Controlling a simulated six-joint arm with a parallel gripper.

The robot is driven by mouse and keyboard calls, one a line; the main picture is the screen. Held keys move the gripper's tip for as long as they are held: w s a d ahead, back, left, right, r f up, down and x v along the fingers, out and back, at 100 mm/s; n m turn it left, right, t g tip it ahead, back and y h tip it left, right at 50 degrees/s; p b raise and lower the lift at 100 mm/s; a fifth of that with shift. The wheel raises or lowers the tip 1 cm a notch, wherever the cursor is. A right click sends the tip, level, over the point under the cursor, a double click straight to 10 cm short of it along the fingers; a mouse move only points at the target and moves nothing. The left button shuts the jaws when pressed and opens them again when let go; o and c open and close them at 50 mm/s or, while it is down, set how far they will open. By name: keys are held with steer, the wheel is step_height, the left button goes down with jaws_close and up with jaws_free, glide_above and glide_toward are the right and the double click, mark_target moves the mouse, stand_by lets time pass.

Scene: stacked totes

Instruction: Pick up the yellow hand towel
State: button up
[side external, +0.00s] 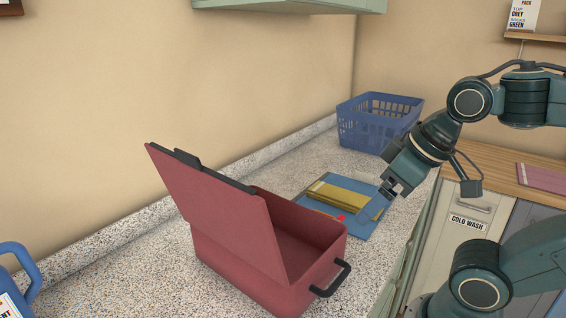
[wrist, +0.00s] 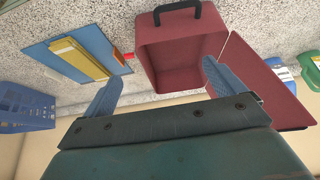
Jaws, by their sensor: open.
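The yellow hand towel (side external: 342,194) lies folded flat on a blue mat or board (side external: 361,229) on the speckled counter. In the wrist view the towel (wrist: 80,58) shows at upper left on the blue mat (wrist: 113,60), ahead of the left finger. My gripper (side external: 387,192) is open and empty, to the right of the towel and apparently above the mat's right side. In the wrist view the two blue fingers of my gripper (wrist: 160,88) are spread wide with nothing between them.
A red tote (side external: 322,262) with its lid raised stands open in front of the mat; it looks empty. A blue basket (side external: 378,122) stands behind the mat. A small red item (side external: 341,218) lies at the mat's near edge. A blue jug (side external: 18,275) is at far left.

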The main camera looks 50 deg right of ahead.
steer(key=w+d+r+g+h, duration=0.1)
steer(key=w+d+r+g, duration=0.15)
steer(key=w+d, duration=0.85)
steer(key=w+d+f+g, duration=0.1)
steer(key=w+d+f, duration=0.1)
steer(key=d, duration=0.3)
steer(key=w+d+f+g, duration=0.1)
steer(key=w+d+f, duration=0.1)
steer(key=d+f, duration=0.2)
steer(key=w+d+f+g+y, duration=0.1)
steer(key=w+d+f, duration=0.2)
steer(key=d, duration=0.5)
steer(key=shift+f, duration=0.2)
steer(key=shift+f, duration=4.2)
